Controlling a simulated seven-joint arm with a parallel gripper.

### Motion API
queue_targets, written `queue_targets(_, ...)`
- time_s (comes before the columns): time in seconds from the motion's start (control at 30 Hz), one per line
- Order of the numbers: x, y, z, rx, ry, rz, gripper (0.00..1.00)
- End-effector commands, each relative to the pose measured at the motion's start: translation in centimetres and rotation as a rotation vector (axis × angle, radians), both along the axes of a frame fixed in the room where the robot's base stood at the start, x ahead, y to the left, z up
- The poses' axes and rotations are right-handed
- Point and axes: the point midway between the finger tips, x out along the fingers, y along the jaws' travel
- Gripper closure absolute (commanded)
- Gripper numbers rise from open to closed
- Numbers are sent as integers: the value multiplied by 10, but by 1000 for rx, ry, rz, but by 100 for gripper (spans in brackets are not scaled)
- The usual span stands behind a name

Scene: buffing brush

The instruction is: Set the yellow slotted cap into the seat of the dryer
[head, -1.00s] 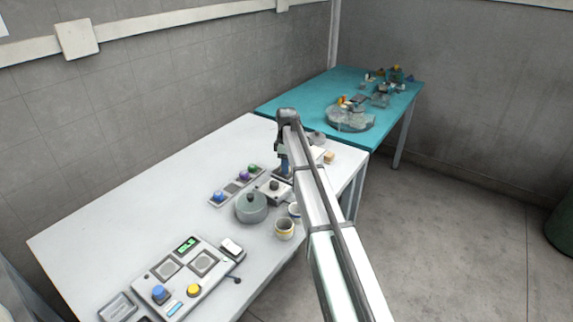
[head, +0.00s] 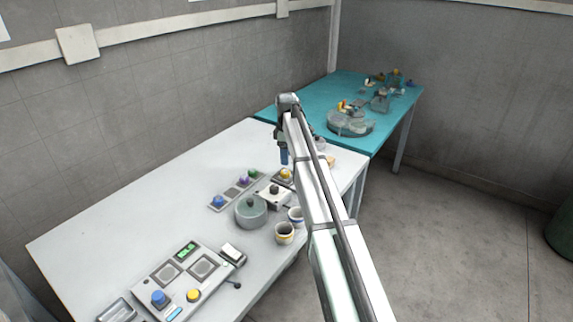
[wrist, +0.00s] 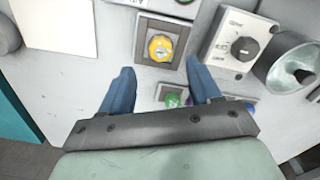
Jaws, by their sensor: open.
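The yellow slotted cap (wrist: 160,48) sits in a square grey seat with a dark frame (wrist: 141,51), just beyond my fingertips in the wrist view. It looks level, but I cannot tell how deep it sits. The cap also shows in the head view (head: 286,174), below my gripper. I cannot tell for certain which housing is the dryer. My gripper (wrist: 160,68) is open, with its two blue fingers apart and nothing between them. In the head view my gripper (head: 284,157) hangs above the white table, clear of the cap.
Beside the cap stands a white box with a dark knob (wrist: 242,47). A strip with coloured knobs (head: 240,182), a lidded grey pot (head: 251,212) and two cups (head: 284,234) are close by. A control panel (head: 178,280) is at the front. The white table's left (head: 130,210) is clear.

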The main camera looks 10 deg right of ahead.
Motion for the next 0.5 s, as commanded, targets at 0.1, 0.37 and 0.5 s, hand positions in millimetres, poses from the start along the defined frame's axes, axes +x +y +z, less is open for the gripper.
queue_targets(0.1, 1, 0, 22, 0, -1, 0, 38)
queue_targets(0.37, 0, 0, 48, 0, 0, 0, 38)
queue_targets(0.5, 0, 0, 53, 0, 0, 0, 38)
